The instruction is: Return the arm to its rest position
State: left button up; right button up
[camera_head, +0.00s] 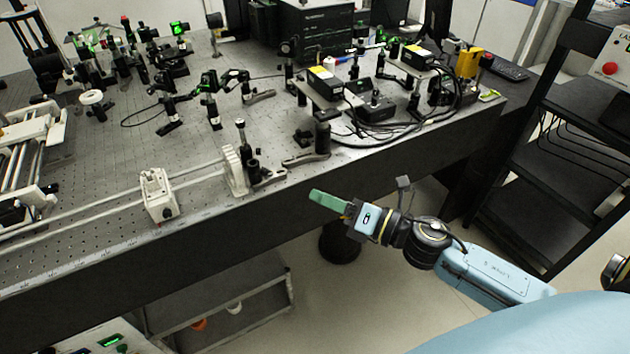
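My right arm (490,277) comes in from the lower right, pale blue with a black wrist. Its gripper (328,202) has green fingers and hangs in front of the optical bench (95,253), over the open floor beside the bench's front edge. The fingers overlap or are seen edge-on, so I cannot tell whether they are open or shut. I see nothing held in them. My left gripper is not in view.
Optical mounts, a white slider block (159,195) on a rail, and cabled boxes (326,84) crowd the bench. A black shelf rack (545,170) stands at the right. A low cart (225,310) is under the bench. Floor (400,300) below my arm is clear.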

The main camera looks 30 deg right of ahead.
jog(key=s+d+f+m+g+h, duration=0.2)
jog(key=d+f+m+h, duration=0.35)
jog(key=f, duration=0.75)
jog(key=s+d+f+m+g+h, duration=0.1)
jog(key=s+d+f+m+h, duration=0.15)
jog(key=f+m, duration=0.85)
jog(key=s+f+m+g+h, duration=0.1)
jog(key=s+f+m+g, duration=0.15)
jog(key=s+f, duration=0.45)
jog(key=s+f+m+g+h, duration=0.1)
jog(key=s+f+m+g, duration=0.15)
jog(key=s+f, duration=0.45)
jog(key=s+a+f+m+g, duration=0.3)
jog(key=s+f, duration=0.3)
jog(key=s, duration=0.3)
jog(key=s+a+f+m+g, duration=0.3)
jog(key=s+f+m, duration=0.2)
jog(key=s, duration=0.5)
jog(key=shift+s+f, duration=0.2)
jog(key=shift+f, duration=0.55)
jog(key=shift+s+m, duration=0.1)
jog(key=shift+m, duration=0.15)
